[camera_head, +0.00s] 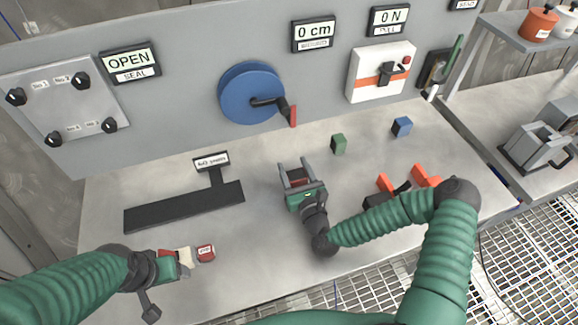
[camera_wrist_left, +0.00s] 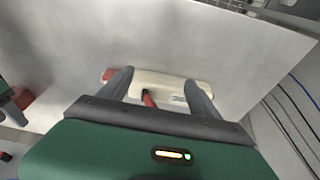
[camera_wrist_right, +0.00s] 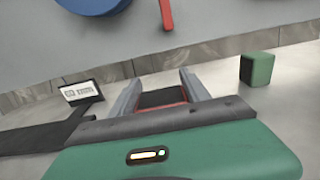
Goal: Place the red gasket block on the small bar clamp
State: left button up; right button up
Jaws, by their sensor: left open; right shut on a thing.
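My right gripper (camera_head: 294,168) is over the middle of the bench, shut on a small dark-and-red block, which I take as the red gasket block (camera_head: 299,183). In the right wrist view the block (camera_wrist_right: 163,98) sits low between the fingers, showing a dark face and a red edge. An orange-and-black tool, likely the small bar clamp (camera_head: 425,176), lies right of the gripper, partly hidden by my right arm. My left gripper (camera_head: 186,259) is open at the bench's front left. In the left wrist view a cream piece (camera_wrist_left: 172,87) with red parts shows beyond its fingers.
A green block (camera_head: 338,144) and a blue block (camera_head: 402,127) stand toward the back right. A long black bar with a sign (camera_head: 185,208) lies left of centre. A red labelled block (camera_head: 206,253) is near the left gripper. A blue wheel (camera_head: 251,92) projects from the panel.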

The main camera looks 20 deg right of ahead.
jog(key=o, duration=1.2)
jog(key=shift+w+a+f, duration=0.1)
jog(key=shift+w, duration=0.05)
jog(key=o, duration=0.4)
jog(key=shift+s, duration=0.2)
jog(key=shift+d, duration=0.4)
